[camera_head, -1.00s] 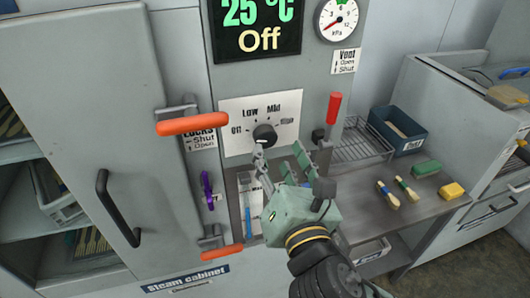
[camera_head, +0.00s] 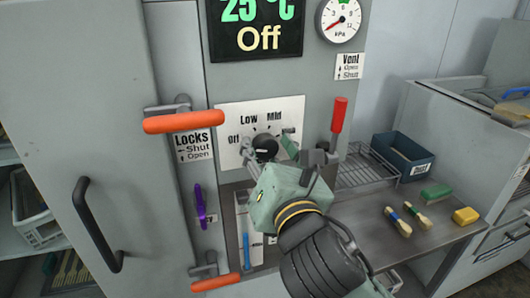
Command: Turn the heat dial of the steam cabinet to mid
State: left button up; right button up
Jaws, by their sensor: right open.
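The heat dial (camera_head: 265,146) is a dark round knob on a white plate (camera_head: 225,118) marked Off, Low and Mid, with a further label partly hidden at right. The display (camera_head: 257,28) above it reads 25 °C and Off. My right gripper (camera_head: 268,151) is open, with one finger on the left of the dial and the other on its right. I cannot tell whether either finger touches the knob. The gripper's body hides the area below the dial, and the knob's exact pointer direction is unclear. My left gripper is not in view.
Orange lock handles (camera_head: 184,122) stick out left of the dial, and a red-handled lever (camera_head: 338,115) stands close on its right. A purple handle (camera_head: 199,204) is below left. A wire rack (camera_head: 365,170), blue bin (camera_head: 403,157) and brushes (camera_head: 398,222) occupy the right-hand counter.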

jog(key=shift+w+a, duration=0.1)
jog(key=shift+w, duration=0.2)
jog(key=shift+c, duration=0.5)
jog(key=c, duration=1)
jog(key=shift+o, duration=0.2)
jog(key=shift+r, duration=0.1)
